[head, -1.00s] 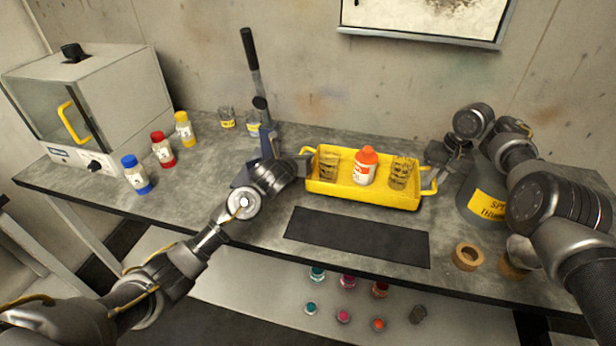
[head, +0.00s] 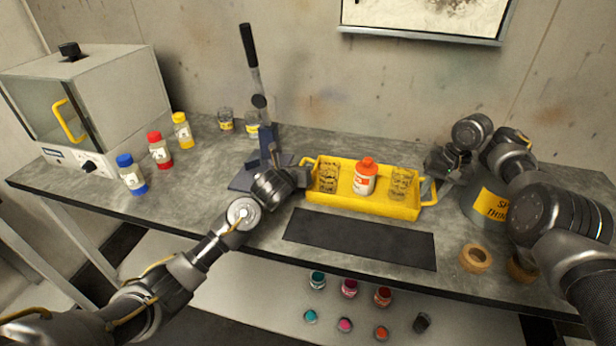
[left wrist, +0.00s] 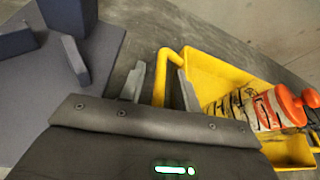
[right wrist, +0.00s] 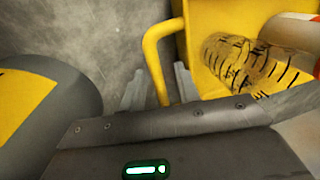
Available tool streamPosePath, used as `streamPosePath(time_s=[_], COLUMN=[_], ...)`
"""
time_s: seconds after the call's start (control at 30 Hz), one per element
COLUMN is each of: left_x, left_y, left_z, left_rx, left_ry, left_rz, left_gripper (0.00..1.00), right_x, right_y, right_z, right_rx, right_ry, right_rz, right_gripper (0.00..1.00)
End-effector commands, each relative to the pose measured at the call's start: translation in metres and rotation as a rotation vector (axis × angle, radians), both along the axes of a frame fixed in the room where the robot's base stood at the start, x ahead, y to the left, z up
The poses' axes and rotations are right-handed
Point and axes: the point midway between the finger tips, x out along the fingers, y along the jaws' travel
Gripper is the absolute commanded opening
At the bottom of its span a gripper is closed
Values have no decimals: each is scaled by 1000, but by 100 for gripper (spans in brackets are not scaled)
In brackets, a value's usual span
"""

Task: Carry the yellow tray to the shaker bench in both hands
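The yellow tray (head: 362,204) sits on the grey bench behind a dark mat. It carries a white bottle with an orange-red cap (head: 364,178) between two clear beakers, left (head: 328,178) and right (head: 399,184). My left gripper (head: 303,173) is at the tray's left handle. In the left wrist view its open fingers stand either side of that handle (left wrist: 160,75), with gaps showing. My right gripper (head: 449,163) is at the right handle (head: 431,193). In the right wrist view its open fingers also straddle the handle (right wrist: 155,60), apart from it.
A lever press (head: 266,140) stands close behind my left gripper. A thinner can (head: 488,205) is beside my right arm. Tape rolls (head: 475,258) lie at the front right. Capped bottles (head: 131,174) and a glass-fronted cabinet (head: 85,100) are left. The dark mat (head: 360,238) is bare.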

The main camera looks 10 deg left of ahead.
Motion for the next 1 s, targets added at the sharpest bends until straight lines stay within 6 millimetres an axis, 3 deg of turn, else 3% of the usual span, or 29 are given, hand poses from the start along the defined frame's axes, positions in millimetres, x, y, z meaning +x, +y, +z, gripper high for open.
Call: streamPosePath(time_s=[0.17,0.63,0.8,1.0], left_x=[-12,-94,-108,-111], left_y=[1,10,11,11], left_z=[5,38,44,45], left_rx=[1,2,1,0], left_ry=[-1,-1,-1,0], left_rz=[-1,-2,1,1], left_gripper=[32,32,32,32], right_x=[0,0,0,0], right_y=[0,0,0,0], right_z=[0,0,0,1], right_rx=[0,0,0,0], right_ry=[0,0,0,0], right_rz=[0,0,0,0], right_gripper=[32,32,32,32])
